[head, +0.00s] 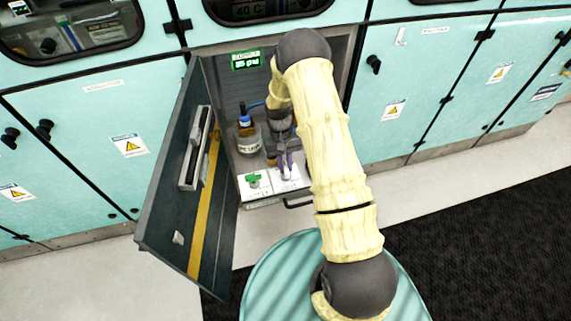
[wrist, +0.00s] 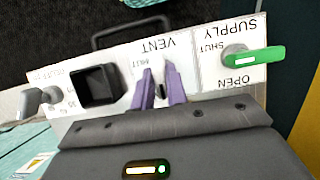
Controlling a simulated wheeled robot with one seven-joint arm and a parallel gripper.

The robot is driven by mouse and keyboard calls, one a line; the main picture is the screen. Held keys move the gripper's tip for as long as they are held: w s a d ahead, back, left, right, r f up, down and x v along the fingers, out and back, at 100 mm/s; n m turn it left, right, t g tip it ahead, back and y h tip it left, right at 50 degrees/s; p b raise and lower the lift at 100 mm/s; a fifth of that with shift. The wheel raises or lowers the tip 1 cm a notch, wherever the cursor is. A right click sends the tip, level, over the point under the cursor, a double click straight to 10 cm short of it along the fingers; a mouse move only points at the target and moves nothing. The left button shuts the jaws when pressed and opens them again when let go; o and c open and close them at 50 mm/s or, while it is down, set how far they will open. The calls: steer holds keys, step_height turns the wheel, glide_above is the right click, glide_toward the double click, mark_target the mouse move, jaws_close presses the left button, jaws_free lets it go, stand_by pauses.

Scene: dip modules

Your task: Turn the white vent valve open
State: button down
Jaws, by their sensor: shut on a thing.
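My gripper (wrist: 161,72) has two purple fingers over the part of the white panel (wrist: 125,60) marked VENT. It is shut on the white vent valve, which is mostly hidden between the fingers and hard to tell from the white panel. The valve's angle cannot be read. In the head view my gripper (head: 285,165) reaches down into the open cabinet, over the panel at its front.
A green supply valve (wrist: 253,57) sits close beside the vent, also visible in the head view (head: 253,180). A black square socket (wrist: 93,85) is on the other side. A labelled bottle (head: 247,137) stands behind. The cabinet door (head: 180,190) hangs open at left.

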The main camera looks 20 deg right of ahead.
steer(key=shift+w, duration=0.1)
stand_by(0.3)
steer(key=c, duration=1.4)
jaws_free()
steer(key=shift+r, duration=0.1)
steer(key=b+v, duration=0.1)
steer(key=v, duration=1.6)
steer(key=shift+r+b, duration=0.2)
steer(key=shift+b, duration=0.1)
